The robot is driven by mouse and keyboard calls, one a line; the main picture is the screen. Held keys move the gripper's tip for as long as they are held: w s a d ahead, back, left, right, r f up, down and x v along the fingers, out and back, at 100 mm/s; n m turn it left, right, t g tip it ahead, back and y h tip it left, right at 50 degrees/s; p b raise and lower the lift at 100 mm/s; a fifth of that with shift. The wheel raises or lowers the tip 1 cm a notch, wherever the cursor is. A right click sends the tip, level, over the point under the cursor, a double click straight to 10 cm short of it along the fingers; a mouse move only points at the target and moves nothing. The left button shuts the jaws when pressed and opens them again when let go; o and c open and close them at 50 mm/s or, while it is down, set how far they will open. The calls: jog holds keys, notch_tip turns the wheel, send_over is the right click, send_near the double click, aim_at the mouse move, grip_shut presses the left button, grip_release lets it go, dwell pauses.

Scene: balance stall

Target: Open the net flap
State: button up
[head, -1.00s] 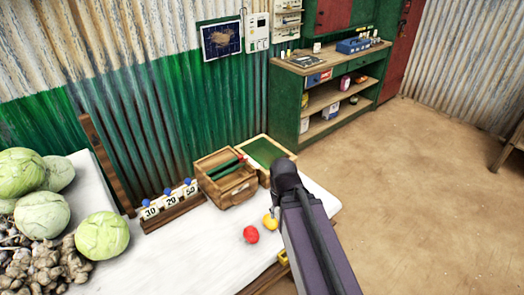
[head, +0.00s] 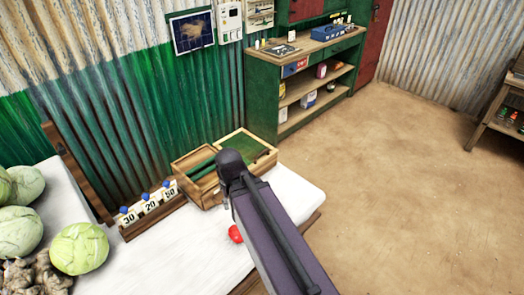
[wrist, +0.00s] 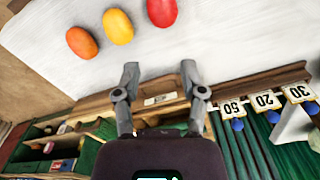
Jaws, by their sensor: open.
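A wooden box (head: 209,197) with green inside stands at the back of the white table, against the green corrugated wall. A shallow green panel in a wooden frame (head: 262,147) adjoins it on the right. I cannot make out for certain which part is the net flap. My gripper (wrist: 160,75) is open and empty in the wrist view. Its fingers stand apart, in front of the wooden box's labelled front (wrist: 135,102); whether they touch it I cannot tell. In the head view my arm covers part of the box and hides the gripper.
Red (wrist: 162,12), yellow (wrist: 117,27) and orange (wrist: 82,42) round things lie on the white tabletop (head: 180,250). A rack with number tags (head: 150,205) stands left of the box. Cabbages (head: 78,248) are at far left. A green shelf (head: 262,100) stands behind, with bare floor on the right.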

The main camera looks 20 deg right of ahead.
jog(key=shift+w, duration=0.1)
notch_tip(320, 180, up, 7)
jog(key=m+t+p, duration=0.2)
jog(key=m+p, duration=0.5)
jog(key=m, duration=0.7)
send_over(262, 152)
jog(key=s+d, duration=0.1)
jog(key=s, duration=0.2)
jog(key=shift+w+r+y, duration=0.1)
jog(key=shift+w+y, duration=0.05)
jog(key=shift+y, duration=0.25)
jog(key=w+f+b, duration=0.1)
jog(key=f+b, duration=0.8)
jog(key=w+a+f+b, duration=0.1)
jog(key=f+b, duration=0.3)
jog(key=shift+w+f+b, duration=0.25)
jog(key=shift+w+b, duration=0.05)
jog(key=shift+b, duration=0.05)
grip_shut()
